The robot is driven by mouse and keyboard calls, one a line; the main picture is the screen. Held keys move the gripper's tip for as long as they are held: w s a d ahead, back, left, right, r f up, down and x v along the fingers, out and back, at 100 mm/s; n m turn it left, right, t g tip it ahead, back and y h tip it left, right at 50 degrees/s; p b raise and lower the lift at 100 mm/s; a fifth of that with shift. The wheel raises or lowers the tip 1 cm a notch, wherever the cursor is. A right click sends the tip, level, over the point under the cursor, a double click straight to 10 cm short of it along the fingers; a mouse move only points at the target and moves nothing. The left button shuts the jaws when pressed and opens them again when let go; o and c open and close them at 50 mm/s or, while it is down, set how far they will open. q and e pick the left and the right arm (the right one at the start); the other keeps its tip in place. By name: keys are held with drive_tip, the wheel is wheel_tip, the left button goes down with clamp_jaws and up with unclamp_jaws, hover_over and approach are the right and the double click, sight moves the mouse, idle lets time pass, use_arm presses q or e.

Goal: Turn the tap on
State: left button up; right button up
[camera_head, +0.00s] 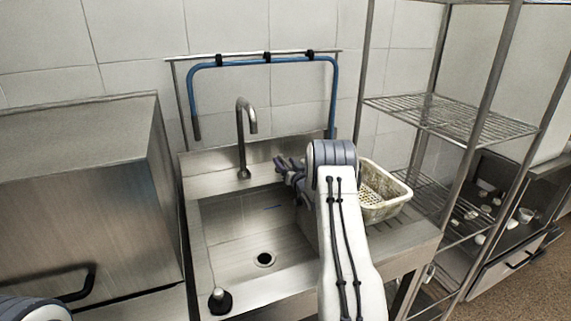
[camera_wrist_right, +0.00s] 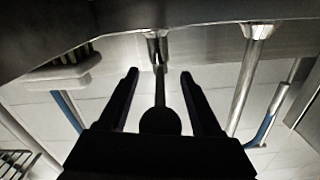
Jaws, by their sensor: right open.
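The metal gooseneck tap (camera_head: 241,135) stands upright at the back of the steel sink, its spout bent over to the right. My right gripper (camera_head: 278,165) is right of the tap's base, over the back of the sink. In the right wrist view, which looks upside down, the right gripper's two fingers (camera_wrist_right: 159,74) are apart. A slim metal fitting (camera_wrist_right: 155,46) with a thin rod shows between them; it looks like the tap's handle, but contact cannot be told. The tap's post (camera_wrist_right: 247,80) is at the right. My left gripper is out of view.
The sink (camera_head: 230,215) has a drain and a black-topped item (camera_head: 220,300) at its front left. A perforated basket (camera_head: 385,205) sits at the right. A blue pipe (camera_head: 265,60) runs behind the tap. A wire shelf (camera_head: 450,115) stands right, a steel cabinet (camera_head: 80,200) left.

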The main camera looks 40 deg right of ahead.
clamp_jaws()
idle(1.3)
